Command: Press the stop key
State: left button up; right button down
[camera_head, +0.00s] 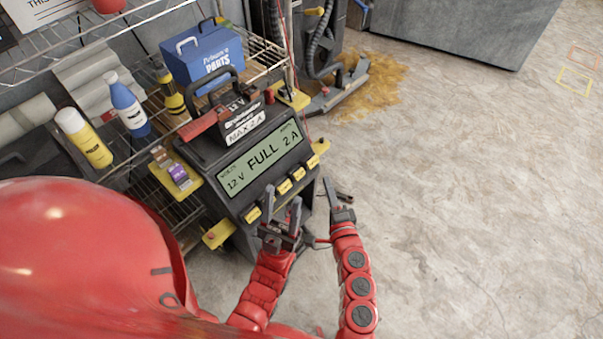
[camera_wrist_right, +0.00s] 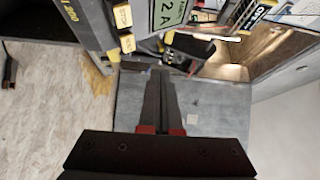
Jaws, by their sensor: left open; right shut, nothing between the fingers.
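A dark battery charger (camera_head: 240,190) has a lit display (camera_head: 262,158) reading "12 V", "FULL" and "2 A". My left gripper (camera_head: 283,207) is open and empty, in front of the lower keys. My right gripper (camera_head: 328,184) is shut and empty, just right of the key row and apart from it. In the right wrist view, the shut fingertips (camera_wrist_right: 160,70) are below and right of two yellow keys (camera_wrist_right: 127,43).
A battery (camera_head: 238,116) sits on the charger. Wire shelves (camera_head: 150,205) behind hold a blue parts box (camera_head: 203,55), a yellow bottle (camera_head: 83,138) and a blue bottle (camera_head: 130,106). Open concrete floor (camera_head: 460,180) lies to the right, with a brown stain (camera_head: 375,85).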

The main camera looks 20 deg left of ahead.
aim_at(301, 169)
jog(key=w+a+f+b, duration=0.2)
jog(key=a+f+b, duration=0.2)
jog(key=a+b, duration=0.2)
jog(key=shift+w+a+f, duration=0.3)
jog(key=shift+a+f, duration=0.05)
jog(key=shift+a, duration=0.2)
dwell(1.8)
jog(key=shift+w+a+f+b, duration=0.1)
jog(key=shift+a+f+b, duration=0.15)
jog(key=shift+b, duration=0.2)
jog(key=shift+w+a+f+b, duration=0.15)
jog(key=shift+a+f+b, duration=0.05)
jog(key=shift+a+b, duration=0.25)
dwell(0.5)
jog(key=shift+d+r, duration=0.1)
jog(key=shift+s+d+r+p, duration=0.3)
jog(key=shift+d+r+p, duration=0.1)
jog(key=shift+d+p, duration=0.25)
